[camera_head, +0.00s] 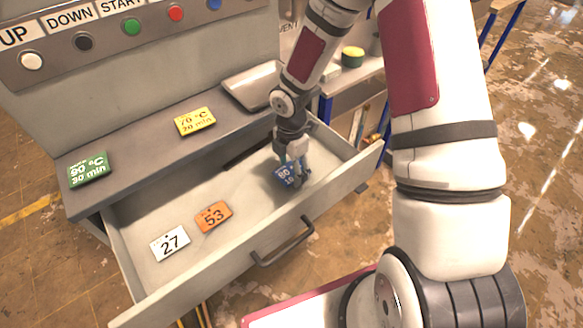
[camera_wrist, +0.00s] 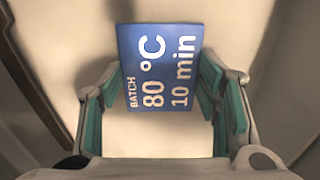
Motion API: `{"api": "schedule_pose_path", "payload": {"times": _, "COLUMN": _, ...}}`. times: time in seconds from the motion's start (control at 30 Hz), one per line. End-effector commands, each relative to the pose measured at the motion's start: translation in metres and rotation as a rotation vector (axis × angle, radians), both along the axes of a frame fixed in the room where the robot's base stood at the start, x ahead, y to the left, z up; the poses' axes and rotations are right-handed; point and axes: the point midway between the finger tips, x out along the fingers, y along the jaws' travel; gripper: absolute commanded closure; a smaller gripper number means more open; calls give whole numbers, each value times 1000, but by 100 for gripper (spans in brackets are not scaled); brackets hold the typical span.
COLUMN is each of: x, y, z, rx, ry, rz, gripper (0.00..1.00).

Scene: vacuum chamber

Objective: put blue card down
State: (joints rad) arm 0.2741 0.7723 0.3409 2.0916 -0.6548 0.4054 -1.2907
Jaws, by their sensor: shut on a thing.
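The blue card (camera_wrist: 161,68) carries white print reading "BATCH 80 °C 10 min". In the head view the blue card (camera_head: 286,175) is low inside the open drawer, at its right part. My gripper (camera_head: 295,172) points down into the drawer and is shut on the card. In the wrist view my gripper (camera_wrist: 165,100) has its green finger pads at the left and right edges of the card. The pale drawer floor (camera_wrist: 150,135) shows behind the card; I cannot tell whether the card touches it.
The open drawer (camera_head: 160,207) also holds a white "27" card (camera_head: 170,243) and an orange "53" card (camera_head: 213,217). Above it, the ledge bears a green card (camera_head: 88,170), a yellow card (camera_head: 195,121) and a metal tray (camera_head: 252,86). The drawer handle (camera_head: 283,243) juts out in front.

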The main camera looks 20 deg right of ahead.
Motion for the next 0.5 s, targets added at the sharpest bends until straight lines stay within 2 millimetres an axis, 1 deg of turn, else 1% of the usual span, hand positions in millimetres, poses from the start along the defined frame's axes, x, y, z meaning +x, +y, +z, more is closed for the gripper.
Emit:
{"api": "schedule_pose_path", "payload": {"times": 0.17, "x": 0, "y": 0, "z": -4, "rx": 0, "ry": 1, "rz": 0, "gripper": 66}}
{"api": "schedule_pose_path", "payload": {"times": 0.2, "x": 0, "y": 0, "z": -3, "rx": 0, "ry": 1, "rz": 0, "gripper": 36}}
{"api": "schedule_pose_path", "payload": {"times": 0.27, "x": 0, "y": 0, "z": -3, "rx": 0, "ry": 1, "rz": 0, "gripper": 23}}
{"api": "schedule_pose_path", "payload": {"times": 0.5, "x": 0, "y": 0, "z": -3, "rx": 0, "ry": 1, "rz": -1, "gripper": 23}}
